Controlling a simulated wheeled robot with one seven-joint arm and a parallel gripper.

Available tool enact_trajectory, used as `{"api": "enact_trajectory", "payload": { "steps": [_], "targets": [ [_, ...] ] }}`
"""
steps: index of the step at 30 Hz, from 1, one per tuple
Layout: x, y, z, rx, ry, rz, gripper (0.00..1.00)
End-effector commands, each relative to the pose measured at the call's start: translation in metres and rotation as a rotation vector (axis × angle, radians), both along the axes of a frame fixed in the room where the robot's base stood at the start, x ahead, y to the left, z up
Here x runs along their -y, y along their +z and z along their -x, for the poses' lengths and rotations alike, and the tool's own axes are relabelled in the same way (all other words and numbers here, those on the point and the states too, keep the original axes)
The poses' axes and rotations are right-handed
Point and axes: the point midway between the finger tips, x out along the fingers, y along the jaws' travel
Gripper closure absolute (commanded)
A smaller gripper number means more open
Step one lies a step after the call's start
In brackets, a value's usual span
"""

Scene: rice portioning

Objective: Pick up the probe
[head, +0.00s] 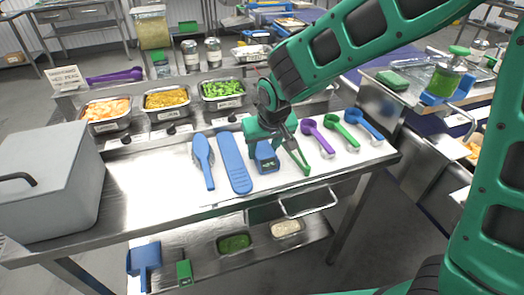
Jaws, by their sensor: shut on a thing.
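The probe (268,161) is a small blue device with a dark display, on or just above the white work surface near the middle of the counter. My gripper (264,147) comes down over it from above, its green fingers around its upper part. The gripper is shut on the probe. The fingers and wrist hide part of the probe, and I cannot tell whether it still touches the surface.
Blue utensils (234,165) lie to the left. Green-tipped tongs (299,160) lie close on the right, then purple, green and blue scoops (342,130). Food pans (166,101) line the back. A grey lidded box (50,185) stands at the left.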

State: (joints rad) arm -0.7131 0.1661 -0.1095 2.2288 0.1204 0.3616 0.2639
Motion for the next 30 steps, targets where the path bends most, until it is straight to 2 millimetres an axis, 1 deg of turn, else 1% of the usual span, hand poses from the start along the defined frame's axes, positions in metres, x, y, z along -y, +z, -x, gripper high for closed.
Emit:
{"api": "enact_trajectory", "payload": {
  "steps": [5, 8, 9, 11, 15, 21, 25, 30],
  "targets": [
    [-0.001, 0.018, -0.001, 0.003, 0.0, -0.003, 0.79],
    [0.0, 0.036, -0.001, 0.005, -0.001, -0.004, 0.79],
    [-0.003, 0.044, 0.001, 0.005, 0.001, -0.003, 0.79],
    [-0.014, 0.05, 0.014, 0.002, 0.007, -0.002, 0.79],
    [-0.036, 0.069, 0.037, 0.004, 0.005, -0.002, 0.79],
    [-0.061, 0.091, 0.064, 0.003, 0.003, -0.002, 0.79],
    [-0.072, 0.1, 0.076, 0.002, 0.002, -0.001, 0.79],
    [-0.079, 0.111, 0.083, 0.001, 0.001, -0.002, 0.79]
  ]
}}
